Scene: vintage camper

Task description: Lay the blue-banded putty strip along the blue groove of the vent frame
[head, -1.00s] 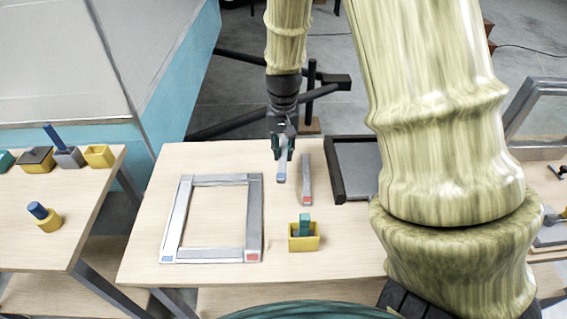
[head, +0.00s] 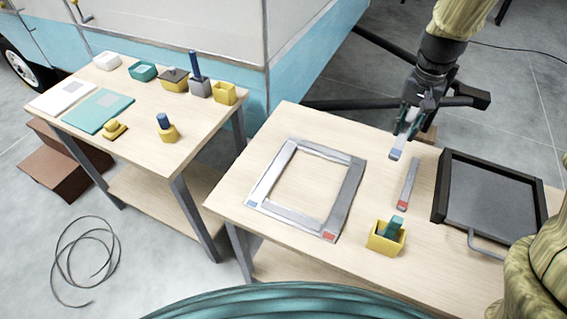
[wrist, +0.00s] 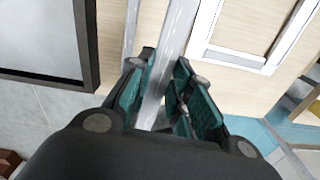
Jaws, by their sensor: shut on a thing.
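My gripper (head: 405,124) is shut on the blue-banded putty strip (head: 399,147), a light grey bar with a blue band at its near end. It is over the worktable's far edge; its exact height is unclear. In the wrist view the strip (wrist: 177,35) runs between my green-padded fingers (wrist: 160,95), which hide part of it. The grey vent frame (head: 352,185) lies flat on the table, left of my gripper. It has a blue mark (head: 252,204) at its near-left corner and a red mark (head: 329,237) at its near-right corner. The held strip is apart from the frame.
A red-banded strip (head: 410,181) lies between the frame and a black-rimmed tray (head: 442,190). A yellow box (head: 386,239) with a green block stands near the front edge. A second table (head: 140,100) at left holds several small items. Bare tabletop lies between frame and red-banded strip.

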